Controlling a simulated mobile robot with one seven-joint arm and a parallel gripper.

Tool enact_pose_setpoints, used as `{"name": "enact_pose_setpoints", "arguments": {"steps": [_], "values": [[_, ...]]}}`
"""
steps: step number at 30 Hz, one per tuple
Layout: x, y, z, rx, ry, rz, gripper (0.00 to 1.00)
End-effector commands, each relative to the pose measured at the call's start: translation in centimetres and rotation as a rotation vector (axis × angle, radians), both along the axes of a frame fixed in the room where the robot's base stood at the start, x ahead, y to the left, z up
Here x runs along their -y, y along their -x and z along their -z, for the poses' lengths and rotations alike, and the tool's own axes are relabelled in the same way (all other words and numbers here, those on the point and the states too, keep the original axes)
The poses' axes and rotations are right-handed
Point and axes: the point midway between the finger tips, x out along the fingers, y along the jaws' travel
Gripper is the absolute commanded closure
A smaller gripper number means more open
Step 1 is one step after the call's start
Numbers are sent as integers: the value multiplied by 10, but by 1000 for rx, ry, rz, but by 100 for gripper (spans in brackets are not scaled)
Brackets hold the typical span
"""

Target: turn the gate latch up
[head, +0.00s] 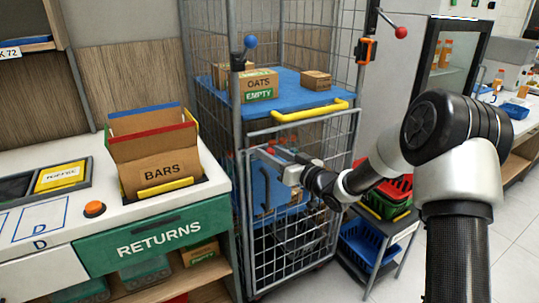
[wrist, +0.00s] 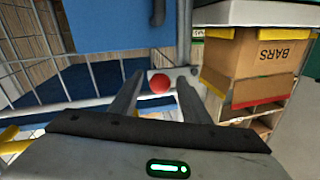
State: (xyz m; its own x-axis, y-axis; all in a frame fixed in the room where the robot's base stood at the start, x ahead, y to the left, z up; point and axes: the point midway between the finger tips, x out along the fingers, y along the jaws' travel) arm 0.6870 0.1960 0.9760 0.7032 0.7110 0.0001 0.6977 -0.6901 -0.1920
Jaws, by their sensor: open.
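A wire cage trolley (head: 241,215) stands in the middle of the head view, with a mesh gate on its front. In the wrist view a red ball knob (wrist: 159,83), apparently the gate latch's handle, shows in the gap between my fingertips, near a grey upright post (wrist: 184,32). My gripper (head: 264,156) is at the gate's left side, below the yellow-handled shelf. In the wrist view my gripper (wrist: 160,78) is open, one finger on each side of the knob. I cannot tell whether either finger touches it. The latch's body is mostly hidden.
A blue shelf (head: 292,93) above holds OATS boxes and a yellow bar (head: 310,111). The RETURNS counter (head: 190,212) with a BARS box (head: 157,172) stands close left.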

Motion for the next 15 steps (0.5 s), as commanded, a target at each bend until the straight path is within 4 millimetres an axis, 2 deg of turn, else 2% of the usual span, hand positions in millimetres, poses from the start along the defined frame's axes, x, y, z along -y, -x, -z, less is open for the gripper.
{"name": "enact_pose_setpoints", "arguments": {"steps": [4,12,13,15], "values": [[-7,-7,0,0,0,-1,57],[-8,-8,0,-1,1,0,57],[-8,-8,0,-1,1,0,59],[-8,-8,0,0,0,0,71]]}}
